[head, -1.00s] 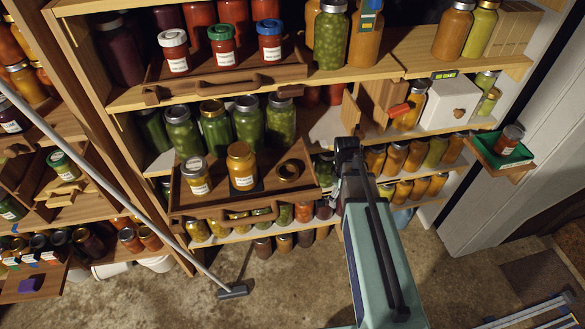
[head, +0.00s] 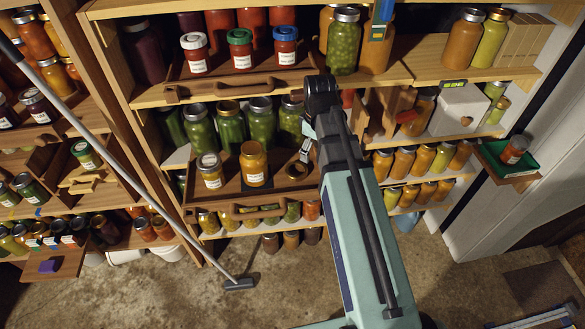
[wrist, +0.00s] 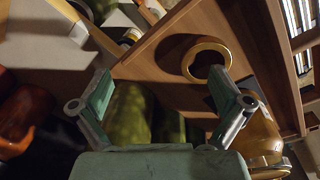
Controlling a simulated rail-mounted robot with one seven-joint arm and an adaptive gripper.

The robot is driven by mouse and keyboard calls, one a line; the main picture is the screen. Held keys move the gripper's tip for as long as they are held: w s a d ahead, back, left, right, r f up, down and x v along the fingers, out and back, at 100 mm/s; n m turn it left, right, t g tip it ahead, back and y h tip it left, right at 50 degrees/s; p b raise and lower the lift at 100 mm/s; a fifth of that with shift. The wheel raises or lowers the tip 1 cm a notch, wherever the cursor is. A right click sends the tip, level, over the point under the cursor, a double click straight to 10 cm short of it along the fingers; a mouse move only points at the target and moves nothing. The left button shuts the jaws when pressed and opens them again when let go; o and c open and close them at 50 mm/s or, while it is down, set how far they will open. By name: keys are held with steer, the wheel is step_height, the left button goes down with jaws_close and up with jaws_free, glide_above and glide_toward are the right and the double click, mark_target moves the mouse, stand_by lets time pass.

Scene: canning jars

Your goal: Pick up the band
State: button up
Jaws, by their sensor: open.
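The band, a gold metal ring (head: 296,176), lies on the wooden pull-out tray (head: 228,196), at its right side. The wrist view shows the band (wrist: 204,42) lying flat on the tray's dark wood, ahead of my right finger and right of centre. My gripper (wrist: 162,84) is open, with nothing held between its fingers. In the head view my gripper (head: 307,146) is close to the band, and my arm hides part of that area. The wrist view shows the band apart from the fingertips, though the right fingertip overlaps its near edge in the picture.
A yellow jar (head: 254,165) and a smaller lidded jar (head: 211,171) stand on the tray, left of the band. Green jars (head: 230,125) stand behind it. A shelf with colour-lidded jars (head: 240,50) overhangs above. A wooden handle (head: 258,211) runs along the tray's front.

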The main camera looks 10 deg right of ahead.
steer(key=n, duration=0.1)
glide_toward(296, 173)
steer(key=p, duration=0.1)
steer(key=shift+g, duration=0.4)
steer(key=shift+w+f+p, duration=0.1)
steer(key=shift+f+p, duration=0.5)
steer(key=shift+f, duration=1.15)
steer(key=shift+w+f+p, duration=0.15)
steer(key=shift+f+p, duration=0.4)
steer(key=shift+f, duration=1.25)
steer(key=c, duration=0.8)
